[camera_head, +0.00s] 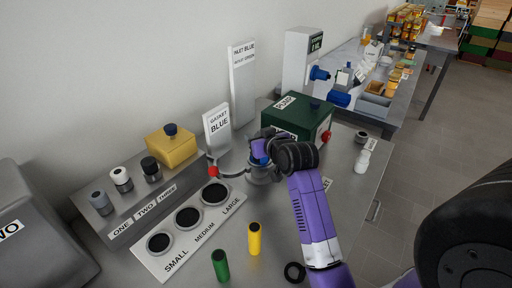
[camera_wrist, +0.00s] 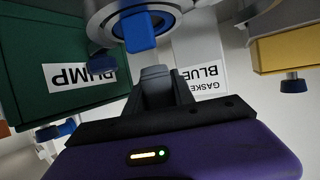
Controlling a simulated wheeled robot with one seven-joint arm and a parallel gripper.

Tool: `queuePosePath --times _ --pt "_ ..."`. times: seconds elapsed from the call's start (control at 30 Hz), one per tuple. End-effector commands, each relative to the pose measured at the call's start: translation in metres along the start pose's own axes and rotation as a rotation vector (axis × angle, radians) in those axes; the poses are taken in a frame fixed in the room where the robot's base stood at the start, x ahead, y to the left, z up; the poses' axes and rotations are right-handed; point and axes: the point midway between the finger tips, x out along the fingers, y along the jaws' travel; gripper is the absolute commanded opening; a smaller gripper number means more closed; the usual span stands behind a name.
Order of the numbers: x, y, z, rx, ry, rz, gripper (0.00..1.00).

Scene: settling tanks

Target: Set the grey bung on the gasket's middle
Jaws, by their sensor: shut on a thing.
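My gripper (camera_head: 262,150) is over the round grey metal fitting (camera_head: 262,174) in the middle of the bench. In the wrist view my gripper (camera_wrist: 155,78) is shut on a small grey piece, which looks like the grey bung (camera_wrist: 155,72); the fingers hide much of it. Just beyond the fingertips is the fitting's round grey rim (camera_wrist: 101,22), with a darker blue ring inside it and a bright blue block (camera_wrist: 138,31) in front of that ring. The held piece looks apart from the block. I cannot tell which ring is the gasket. A sign (camera_head: 217,130) reads GASKET BLUE.
A rack (camera_head: 150,206) marked ONE, TWO, THREE holds grey, white and black pieces. A plate (camera_head: 215,222) has SMALL, MEDIUM and LARGE round seats. Green (camera_head: 220,266) and yellow (camera_head: 255,239) cylinders and a black ring (camera_head: 294,272) are in front. The green PUMP box (camera_head: 300,124) stands behind.

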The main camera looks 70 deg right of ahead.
Motion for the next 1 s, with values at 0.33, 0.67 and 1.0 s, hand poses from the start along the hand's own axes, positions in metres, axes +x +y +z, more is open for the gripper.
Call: queuePosePath --times 0.33,0.67,1.0 --pt "0.014 0.001 0.036 0.001 0.000 0.001 0.00" --pt "0.016 0.000 0.039 0.000 -0.001 0.000 0.00" --pt "0.016 0.000 0.040 0.000 -0.001 0.000 0.52"
